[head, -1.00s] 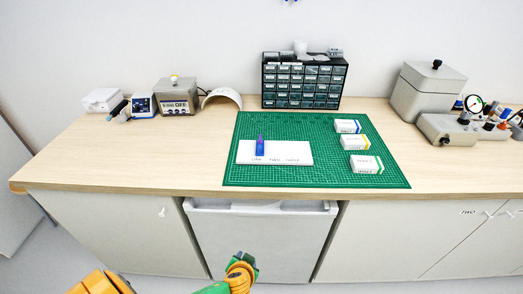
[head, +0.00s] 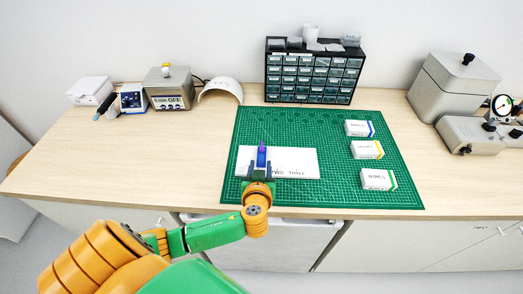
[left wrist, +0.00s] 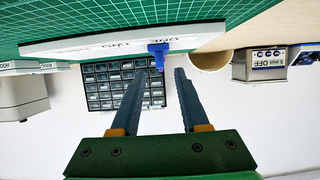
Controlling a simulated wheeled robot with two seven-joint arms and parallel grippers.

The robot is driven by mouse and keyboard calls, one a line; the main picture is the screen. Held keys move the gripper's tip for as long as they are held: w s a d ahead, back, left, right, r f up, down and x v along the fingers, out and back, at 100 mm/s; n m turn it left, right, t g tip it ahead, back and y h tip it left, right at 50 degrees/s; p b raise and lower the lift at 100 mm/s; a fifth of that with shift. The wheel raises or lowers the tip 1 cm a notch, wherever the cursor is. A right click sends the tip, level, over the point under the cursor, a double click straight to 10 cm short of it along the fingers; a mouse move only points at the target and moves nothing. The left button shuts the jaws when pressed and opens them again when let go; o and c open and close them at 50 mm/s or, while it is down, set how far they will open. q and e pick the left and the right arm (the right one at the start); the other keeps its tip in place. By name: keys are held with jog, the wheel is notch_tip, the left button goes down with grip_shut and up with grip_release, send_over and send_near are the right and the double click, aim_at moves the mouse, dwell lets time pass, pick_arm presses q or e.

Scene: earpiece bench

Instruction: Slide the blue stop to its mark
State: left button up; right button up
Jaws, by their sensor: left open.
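The blue stop (head: 261,153) stands upright on the white board (head: 301,157), left of its middle. The board lies on the green mat and carries printed words along its near edge, partly hidden by my gripper in the head view. My left gripper (head: 259,171) is open, with its fingers pointing at the stop from the near side. In the left wrist view, the stop (left wrist: 158,54) shows between and just beyond the fingertips of my left gripper (left wrist: 160,74), against the board (left wrist: 100,42). I cannot tell whether the fingers touch it. My right gripper is not in view.
Several small boxes stand on the right of the green mat (head: 330,125), including a yellow-marked one (head: 366,149). A drawer cabinet (head: 313,75) stands behind. A timer box (head: 169,88) and a white arch (head: 220,90) are back left.

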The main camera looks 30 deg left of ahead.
aim_at(261, 160)
pick_arm(q)
jog(key=shift+x, duration=2.2)
jog(key=shift+s+d, duration=0.1)
jog(key=shift+s, duration=0.05)
jog(key=shift+c, duration=1)
jog(key=shift+s+r, duration=0.1)
jog(key=shift+r, duration=0.05)
grip_shut()
